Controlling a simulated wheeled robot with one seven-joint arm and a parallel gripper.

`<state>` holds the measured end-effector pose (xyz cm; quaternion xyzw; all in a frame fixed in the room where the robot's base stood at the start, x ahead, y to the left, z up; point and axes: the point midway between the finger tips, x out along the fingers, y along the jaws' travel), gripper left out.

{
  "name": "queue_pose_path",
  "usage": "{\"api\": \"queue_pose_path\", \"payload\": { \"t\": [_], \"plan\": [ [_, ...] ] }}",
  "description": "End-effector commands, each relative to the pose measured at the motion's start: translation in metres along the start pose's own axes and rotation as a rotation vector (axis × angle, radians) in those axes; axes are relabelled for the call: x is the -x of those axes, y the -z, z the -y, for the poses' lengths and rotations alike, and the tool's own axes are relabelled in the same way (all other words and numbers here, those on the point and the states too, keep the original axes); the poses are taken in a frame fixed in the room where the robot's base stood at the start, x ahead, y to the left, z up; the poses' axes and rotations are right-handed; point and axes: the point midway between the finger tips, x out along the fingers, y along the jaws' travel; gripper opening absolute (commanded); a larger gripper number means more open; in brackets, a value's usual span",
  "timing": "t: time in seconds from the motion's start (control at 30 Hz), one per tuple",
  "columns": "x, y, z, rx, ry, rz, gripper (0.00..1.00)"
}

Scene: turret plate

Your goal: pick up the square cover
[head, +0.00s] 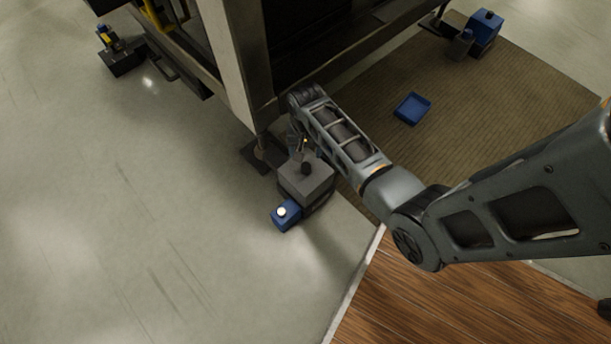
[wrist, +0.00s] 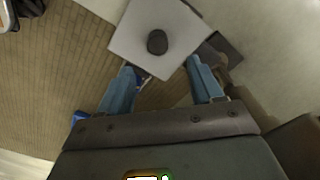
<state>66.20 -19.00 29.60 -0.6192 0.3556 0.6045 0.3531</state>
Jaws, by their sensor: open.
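The fingertips point at the near edge of the cover. In the head view my arm partly hides the gripper just above the cover.
A blue box with a white round top (head: 285,214) stands against the base's near side. The machine's pale post (head: 235,65) rises close behind. A blue tray (head: 412,108) lies on the brown mat (head: 480,110). The pale floor at left is mostly clear.

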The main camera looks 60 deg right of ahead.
Motion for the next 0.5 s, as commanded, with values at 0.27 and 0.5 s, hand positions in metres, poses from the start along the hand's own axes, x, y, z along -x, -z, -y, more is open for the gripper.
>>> {"api": "queue_pose_path", "payload": {
  "t": [0.27,0.5],
  "plan": [
    [-0.024,0.004,0.001,-0.018,-0.009,0.021,0.65],
    [-0.043,0.0,0.0,-0.017,-0.009,0.02,0.65]
  ]
}}
